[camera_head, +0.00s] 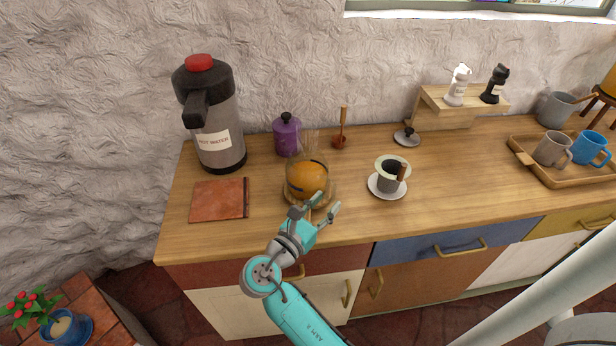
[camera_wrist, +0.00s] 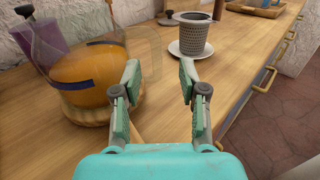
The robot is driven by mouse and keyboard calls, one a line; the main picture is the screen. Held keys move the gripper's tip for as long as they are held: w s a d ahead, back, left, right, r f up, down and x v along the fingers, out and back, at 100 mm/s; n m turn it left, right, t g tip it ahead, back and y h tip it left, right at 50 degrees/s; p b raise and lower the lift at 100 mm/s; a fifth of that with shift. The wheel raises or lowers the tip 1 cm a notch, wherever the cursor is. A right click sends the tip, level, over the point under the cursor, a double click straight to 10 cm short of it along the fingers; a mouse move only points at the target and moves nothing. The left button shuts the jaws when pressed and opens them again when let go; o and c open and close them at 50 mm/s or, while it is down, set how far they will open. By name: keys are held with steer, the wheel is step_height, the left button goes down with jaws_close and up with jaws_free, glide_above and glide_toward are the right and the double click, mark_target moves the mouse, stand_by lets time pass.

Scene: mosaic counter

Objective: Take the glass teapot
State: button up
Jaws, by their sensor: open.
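The glass teapot (camera_head: 307,180) stands on the wooden counter near its front edge. It is clear and round, with orange liquid inside and a dark band.
A grey mesh cup (camera_head: 390,175) on a white saucer stands to the right. A purple canister (camera_head: 287,135) and a hot water dispenser (camera_head: 212,120) stand behind and left. A wooden tray (camera_head: 575,175) is far right.

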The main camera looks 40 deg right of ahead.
mark_target(332, 193)
steer(key=d, duration=0.2)
steer(key=w+d, duration=0.1)
steer(key=shift+d+r, duration=0.25)
steer(key=shift+r, duration=0.15)
steer(key=shift+w+d, duration=0.2)
steer(key=shift+d, duration=0.45)
jaws_close()
steer(key=shift+r, duration=0.1)
